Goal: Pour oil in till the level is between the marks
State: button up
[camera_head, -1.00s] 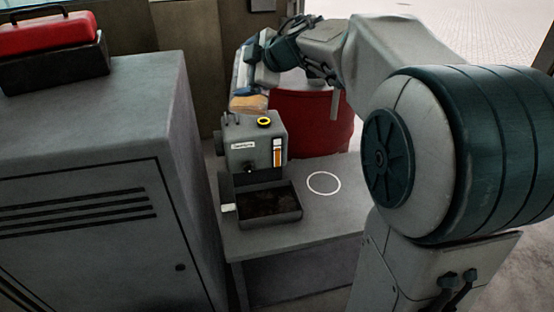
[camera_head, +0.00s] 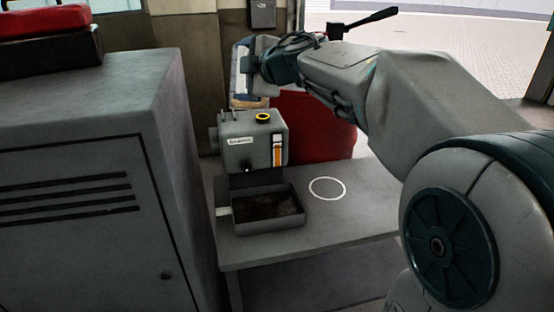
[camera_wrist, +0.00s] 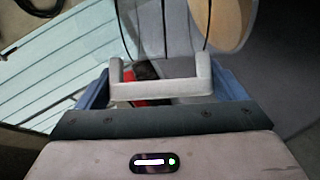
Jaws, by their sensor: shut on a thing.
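The grey oil unit (camera_head: 240,152) stands on a bench, with a yellow-ringed filler opening (camera_head: 263,117) on top. Its sight gauge (camera_head: 278,152) shows an orange column under a pale top part; I cannot read the marks. My gripper (camera_head: 247,69) is behind and above the unit, shut on a clear jug (camera_head: 239,72). Amber oil (camera_head: 248,102) shows low in the jug, partly hidden behind the unit. The jug looks about upright, left of the filler opening in the picture and apart from it. In the wrist view my gripper (camera_wrist: 160,80) shows close up; its grip is unclear there.
A dark drip tray (camera_head: 267,226) sits before the unit. A white ring (camera_head: 327,188) marks a bare part of the bench (camera_head: 350,225). A red drum (camera_head: 325,130) stands behind the bench. A grey cabinet (camera_head: 80,150) with a red toolbox (camera_head: 45,22) closes off the left.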

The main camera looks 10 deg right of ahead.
jog(key=f+t+b, duration=0.1)
jog(key=f+b, duration=0.1)
jog(key=b, duration=0.4)
jog(key=shift+w+f+n, duration=0.2)
jog(key=shift+n, duration=0.2)
jog(key=f+b, duration=0.1)
jog(key=b, duration=0.3)
jog(key=f+n+t+b, duration=0.1)
jog(key=b, duration=0.3)
jog(key=f+t+b, duration=0.1)
jog(key=f+b, duration=0.1)
jog(key=b, duration=0.2)
jog(key=shift+w+d+n+y, duration=0.25)
jog(key=shift+w+n+y, duration=0.05)
jog(key=shift+w+n, duration=0.1)
jog(key=shift+b, duration=0.5)
jog(key=shift+r, duration=0.2)
jog(key=shift+s+a+r, duration=0.1)
jog(key=shift+s, duration=0.1)
jog(key=s+a+r+p, duration=0.1)
jog(key=s+a+p, duration=0.2)
jog(key=s, duration=0.5)
jog(key=shift+a+r+p, duration=0.15)
jog(key=shift+r+p, duration=0.2)
jog(key=shift+p, duration=0.4)
